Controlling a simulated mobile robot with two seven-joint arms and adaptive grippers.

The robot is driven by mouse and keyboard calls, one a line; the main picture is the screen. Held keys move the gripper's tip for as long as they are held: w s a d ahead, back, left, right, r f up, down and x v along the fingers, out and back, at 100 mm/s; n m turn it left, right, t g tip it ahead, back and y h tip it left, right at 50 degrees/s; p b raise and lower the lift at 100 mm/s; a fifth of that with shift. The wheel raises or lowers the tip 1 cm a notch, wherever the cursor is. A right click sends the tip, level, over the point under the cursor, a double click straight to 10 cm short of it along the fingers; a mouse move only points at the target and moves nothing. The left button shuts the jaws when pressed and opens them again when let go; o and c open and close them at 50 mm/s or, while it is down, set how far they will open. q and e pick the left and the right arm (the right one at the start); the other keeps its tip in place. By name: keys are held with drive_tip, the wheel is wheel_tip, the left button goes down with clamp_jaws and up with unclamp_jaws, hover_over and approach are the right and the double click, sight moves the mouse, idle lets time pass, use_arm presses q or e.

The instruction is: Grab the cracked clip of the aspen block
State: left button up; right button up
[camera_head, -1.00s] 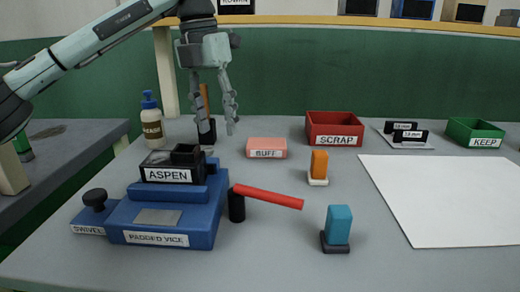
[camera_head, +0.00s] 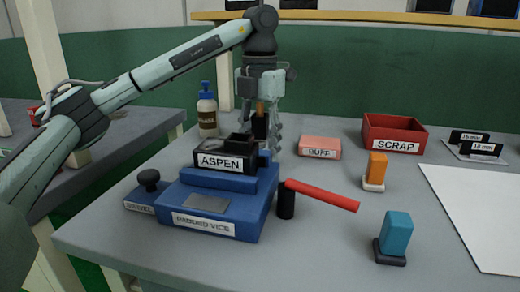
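The black block labelled ASPEN (camera_head: 214,161) sits on top of the blue padded vice (camera_head: 222,216). A raised dark part stands at its right end; I cannot make out a cracked clip. My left gripper (camera_head: 261,138) points down just behind the block's right end, fingers spread apart. A black piece with an orange upper part (camera_head: 260,124) shows between the fingers; I see no clear grip on it. The block and vice hide part of the left finger's lower end. My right gripper is not in view.
A red lever (camera_head: 322,195) sticks out right of the vice. A bottle (camera_head: 207,112) stands behind left.

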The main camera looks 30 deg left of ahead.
use_arm(q)
drive_tip(key=c, duration=0.9)
drive_tip(key=shift+o, duration=0.2)
